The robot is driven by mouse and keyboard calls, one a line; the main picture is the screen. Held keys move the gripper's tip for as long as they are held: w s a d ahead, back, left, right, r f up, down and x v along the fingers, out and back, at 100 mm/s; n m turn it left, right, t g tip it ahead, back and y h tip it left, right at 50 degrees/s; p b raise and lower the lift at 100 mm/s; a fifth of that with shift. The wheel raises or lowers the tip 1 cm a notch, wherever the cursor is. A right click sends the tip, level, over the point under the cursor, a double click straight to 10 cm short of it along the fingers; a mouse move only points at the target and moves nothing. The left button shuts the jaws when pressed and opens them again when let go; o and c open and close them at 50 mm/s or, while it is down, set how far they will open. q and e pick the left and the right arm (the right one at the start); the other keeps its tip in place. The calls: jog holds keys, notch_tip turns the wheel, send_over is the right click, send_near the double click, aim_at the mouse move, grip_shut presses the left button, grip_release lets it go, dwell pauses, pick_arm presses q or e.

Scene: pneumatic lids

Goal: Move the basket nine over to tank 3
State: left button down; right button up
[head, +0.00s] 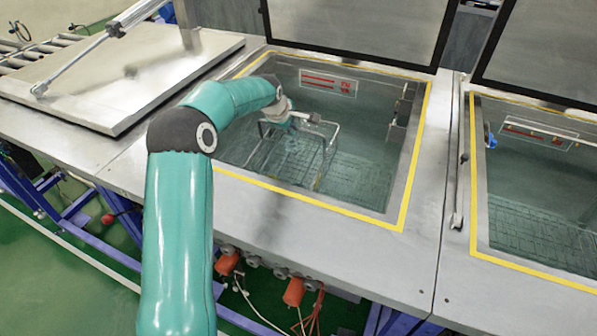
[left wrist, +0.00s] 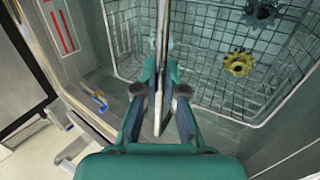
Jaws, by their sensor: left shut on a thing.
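A wire basket (head: 330,150) with a tall handle is inside the middle open tank (head: 404,185), which has a yellow border. My left gripper (head: 308,118) is at the top of the basket, over the tank's left-back part. In the left wrist view, the gripper (left wrist: 159,80) is shut on the basket's thin handle (left wrist: 161,25). The basket's mesh (left wrist: 205,88) hangs beyond it, with a gold gear (left wrist: 238,64) and a dark gear (left wrist: 262,13) inside. I cannot read a number on the basket or tanks. My right gripper is not in view.
Another open tank (head: 463,190) lies to the right, past a steel strip between the tanks. Raised dark-framed lids (head: 360,28) stand behind both tanks. A shut steel lid (head: 120,80) with a piston rod lies at the left.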

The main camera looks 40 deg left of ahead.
pick_arm(q)
notch_tip(320, 180, up, 22)
jog(key=p, duration=0.8)
jog(key=shift+r, duration=0.25)
dwell(0.9)
dwell(5.0)
